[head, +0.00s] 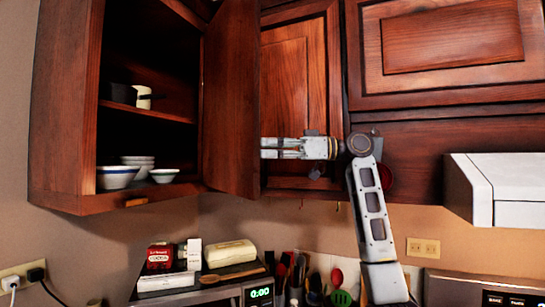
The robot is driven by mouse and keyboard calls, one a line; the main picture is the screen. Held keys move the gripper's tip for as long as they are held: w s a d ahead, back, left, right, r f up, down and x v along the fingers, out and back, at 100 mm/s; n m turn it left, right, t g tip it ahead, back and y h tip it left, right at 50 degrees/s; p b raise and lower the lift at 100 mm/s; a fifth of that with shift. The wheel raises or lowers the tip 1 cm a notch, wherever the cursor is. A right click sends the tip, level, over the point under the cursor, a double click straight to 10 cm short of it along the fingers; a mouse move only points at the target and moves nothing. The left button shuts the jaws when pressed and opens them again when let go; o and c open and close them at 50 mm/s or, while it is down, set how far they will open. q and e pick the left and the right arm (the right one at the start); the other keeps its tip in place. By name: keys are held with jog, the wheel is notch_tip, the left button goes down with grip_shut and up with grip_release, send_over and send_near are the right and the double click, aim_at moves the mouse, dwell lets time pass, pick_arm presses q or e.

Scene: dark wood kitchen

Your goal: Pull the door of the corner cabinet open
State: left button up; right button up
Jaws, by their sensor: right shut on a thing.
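The corner cabinet (68,110) hangs at the upper left. Its door (232,100) stands swung open, showing its inner face, with shelves visible to its left. My right gripper (264,148) reaches in from the right at the door's free edge. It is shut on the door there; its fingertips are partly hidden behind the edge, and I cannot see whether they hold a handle. My left gripper is out of view.
Bowls (118,177) and a white cup (143,97) stand inside the cabinet. A closed cabinet (295,80) is behind my right gripper. A white range hood (500,190) is at the right. Packages (165,270) and utensils (338,280) are below.

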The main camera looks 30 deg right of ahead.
notch_tip(320, 180, up, 7)
jog(key=shift+r, duration=0.2)
dwell(0.6)
